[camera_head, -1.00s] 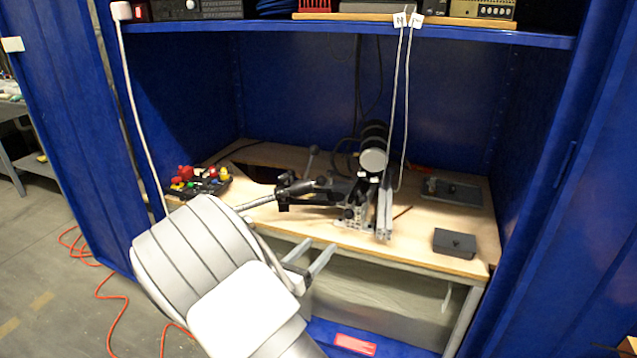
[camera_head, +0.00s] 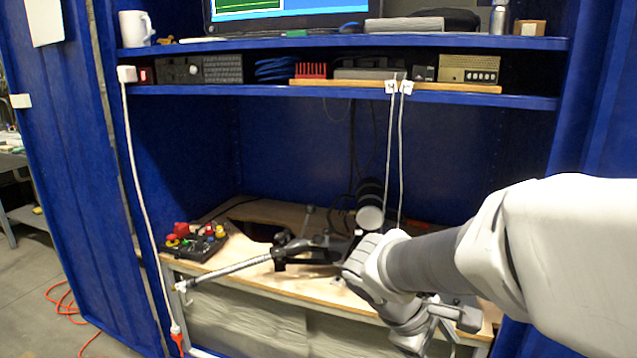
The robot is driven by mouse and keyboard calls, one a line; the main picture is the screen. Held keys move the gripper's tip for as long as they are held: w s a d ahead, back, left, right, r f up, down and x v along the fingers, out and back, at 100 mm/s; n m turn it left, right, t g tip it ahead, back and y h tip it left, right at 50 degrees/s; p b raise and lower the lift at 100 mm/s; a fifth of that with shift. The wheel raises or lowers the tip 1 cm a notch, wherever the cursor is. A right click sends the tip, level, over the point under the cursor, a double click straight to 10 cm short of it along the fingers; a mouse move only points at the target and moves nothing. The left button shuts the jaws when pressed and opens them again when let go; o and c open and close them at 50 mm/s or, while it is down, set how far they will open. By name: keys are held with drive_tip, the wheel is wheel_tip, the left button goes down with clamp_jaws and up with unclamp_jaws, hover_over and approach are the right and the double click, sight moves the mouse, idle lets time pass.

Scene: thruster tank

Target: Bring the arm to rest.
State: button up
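My arm reaches in from the right edge in the head view, its white and grey links crossing in front of the bench. My gripper (camera_head: 445,322) is at the low right, in front of the bench's front edge. It appears empty, but its fingers are seen at an angle and their gap is unclear. The wooden bench (camera_head: 232,262) stands inside the blue cabinet. On it is a dark thruster rig with a round grey face (camera_head: 369,218), partly hidden by my arm. A metal rod (camera_head: 235,270) sticks out from the rig to the left, past the bench edge.
A control box with coloured buttons (camera_head: 195,240) sits at the bench's left. Two pale cables (camera_head: 400,150) hang from the shelf (camera_head: 300,91) above. A white cable (camera_head: 137,180) runs down the left cabinet side. Open floor (camera_head: 30,290) lies at the left.

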drive_tip(key=s+a+r+m+t+y, duration=0.4)
drive_tip(key=s+r+m+y, duration=0.25)
drive_tip(key=s+m, duration=0.3)
wheel_tip(320, 180, up, 18)
drive_tip(key=p, duration=1.8)
drive_tip(key=shift+s+a+f, duration=0.15)
drive_tip(key=shift+s+a, duration=0.15)
drive_tip(key=shift+a, duration=0.05)
